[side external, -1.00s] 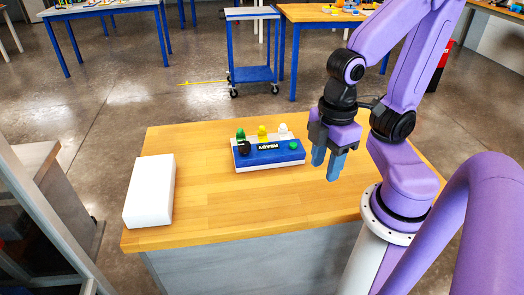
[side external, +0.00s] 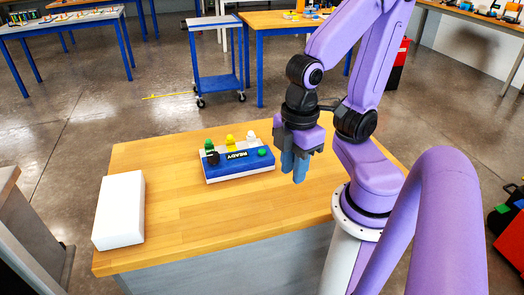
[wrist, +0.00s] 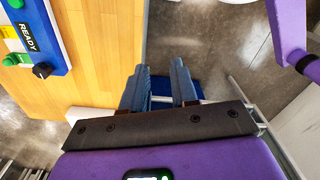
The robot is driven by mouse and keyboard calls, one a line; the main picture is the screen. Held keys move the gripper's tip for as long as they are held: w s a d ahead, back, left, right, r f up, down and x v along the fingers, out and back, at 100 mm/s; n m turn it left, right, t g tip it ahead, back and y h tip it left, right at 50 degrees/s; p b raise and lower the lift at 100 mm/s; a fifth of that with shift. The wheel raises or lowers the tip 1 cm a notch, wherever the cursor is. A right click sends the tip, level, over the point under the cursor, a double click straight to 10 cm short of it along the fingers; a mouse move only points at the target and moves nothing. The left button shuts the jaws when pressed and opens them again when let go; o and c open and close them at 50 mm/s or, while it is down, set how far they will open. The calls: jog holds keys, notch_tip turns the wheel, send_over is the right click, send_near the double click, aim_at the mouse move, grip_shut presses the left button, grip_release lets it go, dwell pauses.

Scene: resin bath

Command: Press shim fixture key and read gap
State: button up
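The shim fixture (side external: 238,169) is a blue box on a white base, standing on the wooden table. Its dark display reads READY (side external: 236,155). A green button (side external: 262,153) sits at its right end and a black knob (side external: 213,158) at its left. Green, yellow and white lamps stand along its back. In the wrist view the fixture (wrist: 52,40) is cut off at the top left. My gripper (side external: 295,176) hangs to the right of the fixture, apart from it. In the wrist view its blue fingers (wrist: 159,85) are spread with nothing between them.
A white block (side external: 120,210) lies at the left of the table (side external: 200,222). The tabletop between block and fixture, and in front of the fixture, is clear. A blue cart (side external: 217,82) and other workbenches stand farther back.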

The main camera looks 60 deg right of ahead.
grip_shut()
dwell(1.5)
